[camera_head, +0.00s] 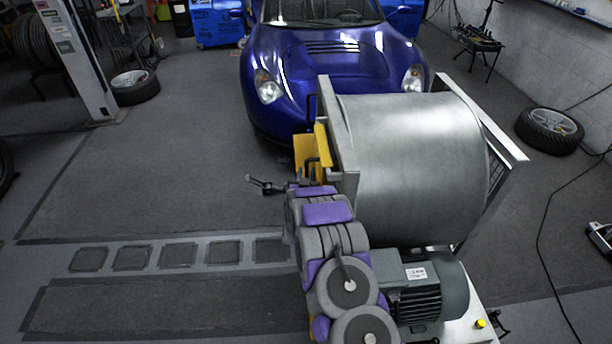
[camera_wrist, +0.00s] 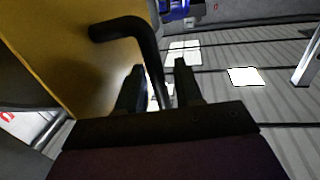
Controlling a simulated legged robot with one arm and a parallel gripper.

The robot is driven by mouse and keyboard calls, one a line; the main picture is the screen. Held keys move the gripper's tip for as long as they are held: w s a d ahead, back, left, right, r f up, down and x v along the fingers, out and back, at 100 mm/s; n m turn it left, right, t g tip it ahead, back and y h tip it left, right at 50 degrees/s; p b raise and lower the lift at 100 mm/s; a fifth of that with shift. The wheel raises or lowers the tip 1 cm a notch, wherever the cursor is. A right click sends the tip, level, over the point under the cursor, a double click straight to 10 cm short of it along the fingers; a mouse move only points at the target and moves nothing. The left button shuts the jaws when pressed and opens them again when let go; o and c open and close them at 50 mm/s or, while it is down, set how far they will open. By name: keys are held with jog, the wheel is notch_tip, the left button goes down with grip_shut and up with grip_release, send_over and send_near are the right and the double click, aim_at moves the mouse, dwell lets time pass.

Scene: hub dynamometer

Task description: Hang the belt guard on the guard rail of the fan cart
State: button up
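The belt guard (camera_head: 304,158) is a yellow panel beside the left end plate of the fan cart (camera_head: 412,160) in the head view. In the wrist view the yellow panel (camera_wrist: 70,65) fills the upper left, with a bent black handle (camera_wrist: 124,27). My gripper (camera_wrist: 158,72) has its two dark fingers apart, and the handle's straight part runs between them in the picture. Narrow light gaps show beside the handle, so I see no firm grip. A dark rail (camera_head: 310,104) stands at the plate's left edge. Whether the guard touches it is unclear.
A blue car (camera_head: 318,60) stands close behind the cart. The cart's motor (camera_head: 425,290) is in front of the drum. A loose wheel (camera_head: 549,130) lies on the right and a lift post (camera_head: 75,60) stands on the left. The floor left of the cart is clear.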

jog(key=shift+o, duration=1.2)
jog(key=shift+f, duration=0.2)
jog(key=s+a+p, duration=0.2)
jog(key=s+a, duration=0.1)
jog(key=s, duration=1.4)
jog(key=shift+a, duration=0.15)
jog(key=a+r+g+y, duration=0.4)
jog(key=r+g, duration=0.2)
jog(key=s+r+n+g+y, duration=0.2)
jog(key=s+r+g, duration=0.2)
jog(key=s+r, duration=0.35)
jog(key=s+d+r+g+h, duration=0.1)
jog(key=s+d+r+g, duration=0.2)
jog(key=s, duration=0.9)
jog(key=s+d+r+g+h, duration=0.1)
jog(key=s+d+r+g, duration=0.2)
jog(key=s, duration=1)
jog(key=s+d+r+g, duration=0.3)
jog(key=s+d+r, duration=0.2)
jog(key=s, duration=0.7)
jog(key=d, duration=0.2)
jog(key=shift+s+d+r+g+h, duration=0.3)
jog(key=shift+h, duration=0.1)
